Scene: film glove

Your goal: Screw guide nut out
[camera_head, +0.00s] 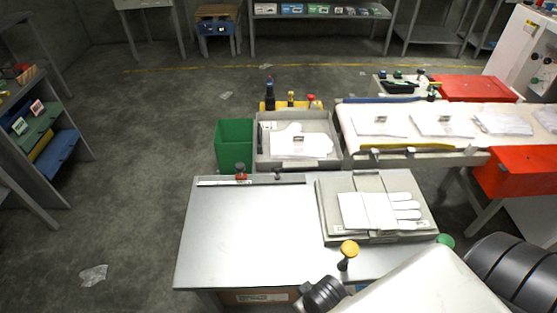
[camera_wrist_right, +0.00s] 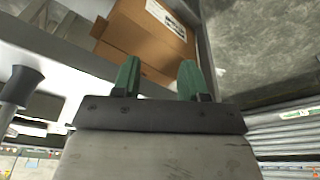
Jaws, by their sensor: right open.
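I cannot surely identify the guide nut. A small dark knob (camera_head: 277,174) and a red-topped dark knob (camera_head: 240,171) stand at the back edge of the metal table (camera_head: 240,235), by a pale strip (camera_head: 250,183). A yellow-topped knob on a dark stem (camera_head: 348,251) stands near the front. My right gripper (camera_wrist_right: 159,68) is open in the wrist view, its two green fingers apart with nothing between them. Beyond them is a cardboard box (camera_wrist_right: 146,38). My right arm (camera_head: 425,285) enters the head view at the bottom right. My left gripper is not in view.
A grey pad with a white glove (camera_head: 380,211) lies on the table's right side. A green bin (camera_head: 234,146), a grey tray (camera_head: 333,157) and a conveyor belt (camera_head: 465,117) stand behind. A dark-capped post (camera_wrist_right: 22,82) is left of my fingers. The table's left half is clear.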

